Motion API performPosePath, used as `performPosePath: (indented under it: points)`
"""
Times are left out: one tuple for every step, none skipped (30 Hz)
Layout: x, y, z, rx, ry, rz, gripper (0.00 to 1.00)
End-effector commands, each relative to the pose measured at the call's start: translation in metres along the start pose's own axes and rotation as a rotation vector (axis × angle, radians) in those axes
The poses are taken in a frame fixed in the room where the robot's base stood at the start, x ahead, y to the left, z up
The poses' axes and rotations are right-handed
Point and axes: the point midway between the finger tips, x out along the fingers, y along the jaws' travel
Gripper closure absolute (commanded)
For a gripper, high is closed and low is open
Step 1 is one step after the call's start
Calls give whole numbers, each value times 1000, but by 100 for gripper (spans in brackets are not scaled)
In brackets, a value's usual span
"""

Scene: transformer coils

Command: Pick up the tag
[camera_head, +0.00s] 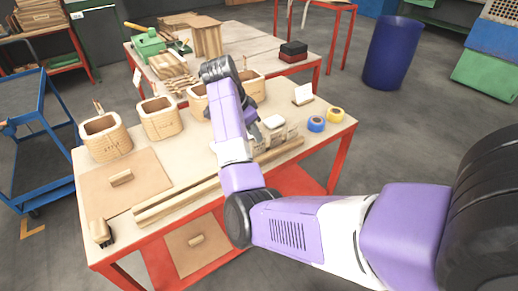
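My purple and white arm reaches over a wooden-topped red table (205,165). My gripper (256,134) is low over the middle of the table, partly hidden behind the arm, and its fingers are too small to read. A small white piece (273,121) lies just to the right of my gripper. A white card (303,94) stands tilted on a small wooden base near the table's back right. Either could be the tag; I cannot tell which. Whether my gripper touches anything is unclear.
Open wooden coils (106,136) stand along the table's back edge. Blue tape (316,124) and yellow tape (335,115) lie at the right. Long wooden strips (165,205) run along the front. A brush (101,233) is at the front left corner. A blue barrel (392,53) stands beyond.

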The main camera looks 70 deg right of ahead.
Motion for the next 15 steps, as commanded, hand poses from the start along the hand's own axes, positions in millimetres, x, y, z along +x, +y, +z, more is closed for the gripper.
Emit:
performPosePath:
  points:
    - [7,1,0,-2,-1,4,71]
    - [10,1,0,-3,-1,4,71]
    - [14,1,0,-3,0,2,71]
    - [17,1,1,-3,0,2,71]
    - [19,1,1,-3,0,2,71]
    - [23,1,1,-3,0,1,71]
    - [26,1,2,-3,1,1,71]
    - [30,1,2,-4,1,1,71]
    - [36,1,3,-5,0,3,71]
    - [40,1,4,-6,0,2,71]
    - [45,1,4,-6,0,1,71]
    - [51,1,5,-5,0,1,71]
    - [55,1,5,-4,1,1,71]
    - [59,1,5,-4,1,1,71]
    - [63,1,5,-4,1,1,71]
